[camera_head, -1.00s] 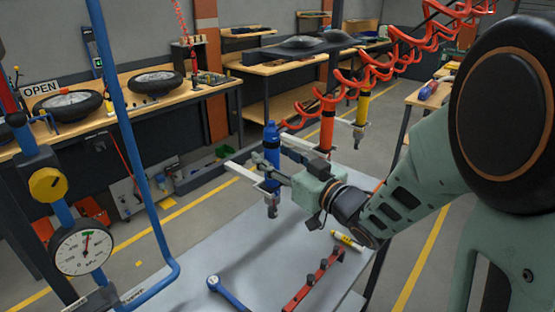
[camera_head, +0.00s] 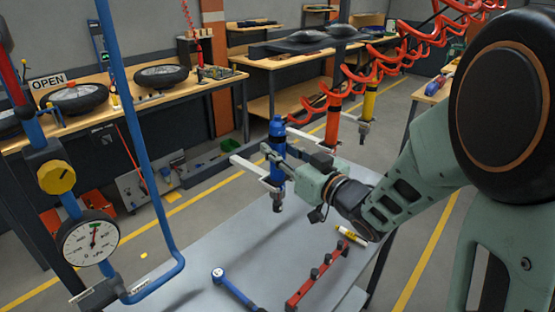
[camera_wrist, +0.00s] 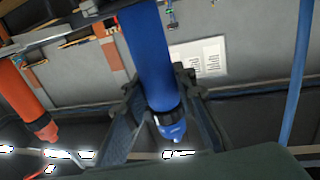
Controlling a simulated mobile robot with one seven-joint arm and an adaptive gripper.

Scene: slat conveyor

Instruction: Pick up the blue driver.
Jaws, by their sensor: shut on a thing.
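The blue driver (camera_head: 277,133) hangs upright at the white bracket (camera_head: 247,172), its dark tip pointing down above the grey table. My gripper (camera_head: 275,160) reaches it from the right and is shut on its blue body. In the wrist view the blue driver (camera_wrist: 150,55) runs down between the two fingers of my gripper (camera_wrist: 160,105). Part of the driver's middle is hidden behind the fingers in the head view. I cannot tell whether it still touches the bracket.
A red driver (camera_head: 333,125) and a yellow driver (camera_head: 368,102) hang close by on the right, with red coiled hoses. The grey table (camera_head: 190,262) below holds a blue-headed tool (camera_head: 235,288), a red rack (camera_head: 313,282) and a yellow marker (camera_head: 352,237). A blue pipe with a gauge (camera_head: 88,243) stands left.

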